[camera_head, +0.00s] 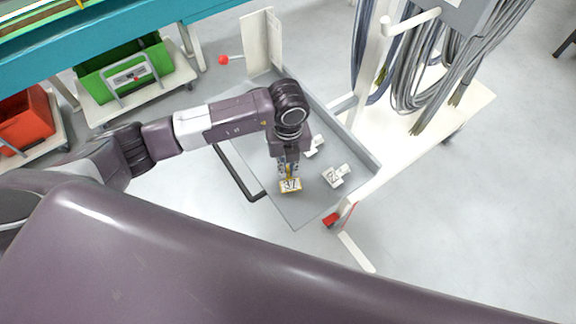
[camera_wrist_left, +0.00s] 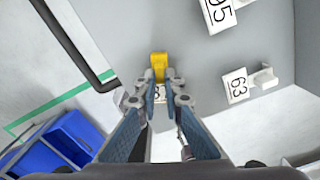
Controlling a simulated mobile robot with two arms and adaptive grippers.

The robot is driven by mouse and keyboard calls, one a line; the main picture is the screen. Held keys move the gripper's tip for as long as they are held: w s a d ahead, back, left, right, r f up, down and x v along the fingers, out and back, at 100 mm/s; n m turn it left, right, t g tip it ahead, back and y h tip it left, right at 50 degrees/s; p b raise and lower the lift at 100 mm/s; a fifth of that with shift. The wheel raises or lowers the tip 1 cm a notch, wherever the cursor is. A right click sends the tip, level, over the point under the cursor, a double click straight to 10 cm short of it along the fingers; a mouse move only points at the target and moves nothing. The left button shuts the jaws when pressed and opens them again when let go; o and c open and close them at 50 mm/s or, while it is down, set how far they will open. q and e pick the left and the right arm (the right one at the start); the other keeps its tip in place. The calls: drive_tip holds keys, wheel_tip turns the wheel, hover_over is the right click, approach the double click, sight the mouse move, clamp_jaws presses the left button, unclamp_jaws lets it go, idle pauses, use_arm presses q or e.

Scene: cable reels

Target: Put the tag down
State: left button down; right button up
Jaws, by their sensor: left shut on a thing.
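The tag (camera_head: 291,185) is a small plate with a yellow edge and dark digits that look like 37. My left gripper (camera_head: 289,174) is shut on it and points down over the grey tray (camera_head: 305,214). In the left wrist view the tag's yellow part (camera_wrist_left: 159,62) sticks out beyond the fingertips (camera_wrist_left: 160,88), which hide most of its plate. I cannot tell whether the tag touches the tray floor. My right gripper is not in view.
Two white tags lie in the tray: one (camera_head: 335,176) to the right of the held tag, another (camera_head: 314,146) behind it. The tray has raised walls and a black handle (camera_head: 238,175). A white cable rack (camera_head: 420,150) stands at the right. Bare tray floor surrounds the held tag.

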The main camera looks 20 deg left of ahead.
sight(288, 171)
use_arm(q)
drive_tip(key=shift+f, duration=0.2)
drive_tip(key=shift+f, duration=0.2)
drive_tip(key=c, duration=2.1)
unclamp_jaws()
drive_tip(key=shift+r, duration=0.1)
drive_tip(key=shift+r, duration=0.15)
drive_tip(key=shift+r+b, duration=1.7)
drive_tip(key=shift+r, duration=4.3)
